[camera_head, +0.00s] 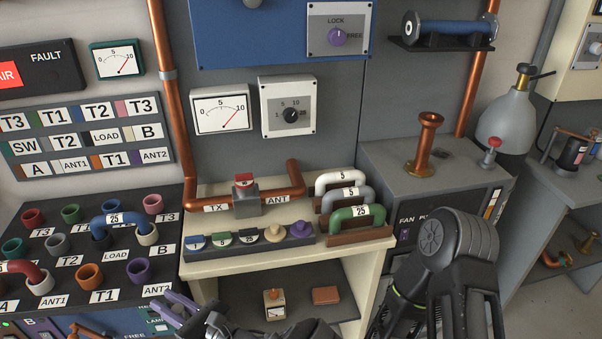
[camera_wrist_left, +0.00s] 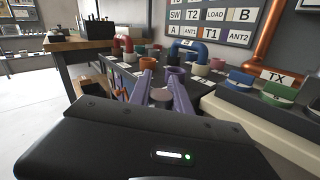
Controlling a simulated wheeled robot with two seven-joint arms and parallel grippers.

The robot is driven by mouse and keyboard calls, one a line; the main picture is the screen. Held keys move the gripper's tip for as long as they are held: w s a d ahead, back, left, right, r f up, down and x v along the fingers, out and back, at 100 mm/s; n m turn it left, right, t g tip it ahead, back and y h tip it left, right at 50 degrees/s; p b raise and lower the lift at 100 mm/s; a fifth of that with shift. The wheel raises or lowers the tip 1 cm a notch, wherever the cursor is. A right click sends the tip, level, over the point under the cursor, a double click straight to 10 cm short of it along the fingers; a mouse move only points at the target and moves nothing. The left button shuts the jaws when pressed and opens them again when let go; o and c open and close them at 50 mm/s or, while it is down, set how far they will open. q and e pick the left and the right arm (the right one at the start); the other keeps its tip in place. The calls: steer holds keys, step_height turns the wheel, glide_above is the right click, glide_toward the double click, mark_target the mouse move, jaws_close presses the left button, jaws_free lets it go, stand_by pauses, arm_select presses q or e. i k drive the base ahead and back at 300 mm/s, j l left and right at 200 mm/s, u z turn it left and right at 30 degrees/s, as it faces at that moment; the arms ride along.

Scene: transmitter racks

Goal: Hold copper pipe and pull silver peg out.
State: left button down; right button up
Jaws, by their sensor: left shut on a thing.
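A copper pipe (camera_head: 255,198) labelled TX and ANT lies along the cream bench top, with a grey block (camera_head: 247,205) with a red top at its middle. Another copper pipe with a flared top and flanged foot (camera_head: 425,146) stands upright on the grey cabinet. My left gripper (camera_head: 181,308), with purple fingers, is low at the bottom edge, in front of the bench. In the left wrist view its fingers (camera_wrist_left: 162,78) stand apart with a grey piece (camera_wrist_left: 160,95) between them, which I cannot identify clearly. I cannot make out a silver peg with certainty. My right gripper is outside the frames.
A row of coloured plugs (camera_head: 250,237) lies along the bench front, beside white, grey and green handles (camera_head: 356,214). A black patch panel (camera_head: 75,260) with coloured sockets stands left. A shelf (camera_head: 330,288) below the bench holds small items. My black arm fills the lower right.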

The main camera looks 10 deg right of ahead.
mark_target(420, 167)
steer(key=l+z, duration=0.25)
steer(key=l, duration=0.15)
steer(key=i+l+z, duration=0.1)
steer(key=l+z, duration=0.2)
steer(key=i+l+z, duration=0.25)
steer(key=l, duration=0.25)
steer(key=l+z, duration=0.3)
steer(key=i+l, duration=0.2)
steer(key=l, duration=0.2)
steer(key=i+l, duration=0.15)
steer(key=l, duration=0.3)
steer(key=i+l, duration=0.2)
steer(key=l, duration=0.2)
steer(key=i+l, duration=0.2)
steer(key=l, duration=0.2)
steer(key=l+z, duration=0.05)
